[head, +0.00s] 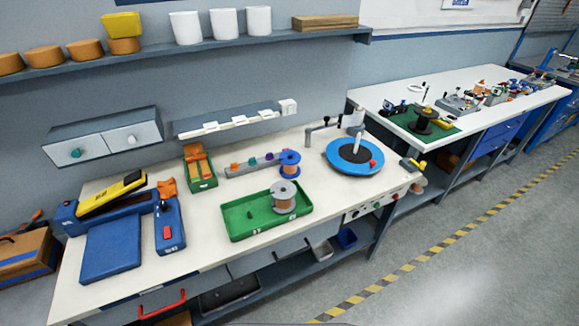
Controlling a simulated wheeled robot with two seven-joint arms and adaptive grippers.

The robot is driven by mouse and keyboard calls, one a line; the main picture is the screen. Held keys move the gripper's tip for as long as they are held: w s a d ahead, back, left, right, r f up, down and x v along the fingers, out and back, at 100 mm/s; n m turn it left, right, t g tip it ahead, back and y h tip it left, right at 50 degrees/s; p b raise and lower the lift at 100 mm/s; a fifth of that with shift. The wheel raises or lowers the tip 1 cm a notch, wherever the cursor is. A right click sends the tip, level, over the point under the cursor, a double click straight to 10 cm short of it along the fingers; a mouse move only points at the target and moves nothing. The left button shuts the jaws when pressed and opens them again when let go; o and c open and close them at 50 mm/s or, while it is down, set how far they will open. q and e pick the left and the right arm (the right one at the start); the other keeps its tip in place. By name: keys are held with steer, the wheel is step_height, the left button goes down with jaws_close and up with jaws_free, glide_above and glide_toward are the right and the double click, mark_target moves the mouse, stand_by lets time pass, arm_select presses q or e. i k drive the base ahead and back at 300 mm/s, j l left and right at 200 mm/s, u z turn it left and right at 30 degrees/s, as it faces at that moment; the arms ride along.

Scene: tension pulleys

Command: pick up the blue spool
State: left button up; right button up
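The blue spool (290,158) stands upright near the back middle of the white workbench. It has blue flanges and a copper-orange wound middle. It is at the right end of a low grey rack (243,169) with small coloured pieces; I cannot tell whether they touch. Neither of my grippers is in the head view, and nothing is seen holding the blue spool.
A blue round turntable (337,163) with a grey upright post stands right of the spool. A green bin (206,184) and blue devices (112,248) are on the left. A wall rail (222,124) and shelf (300,35) are above. The bench's front strip is clear.

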mark_target(290, 164)
steer(key=j+u, duration=0.35)
steer(key=i+j+u, duration=0.1)
steer(key=j+u, duration=0.25)
steer(key=j, duration=0.2)
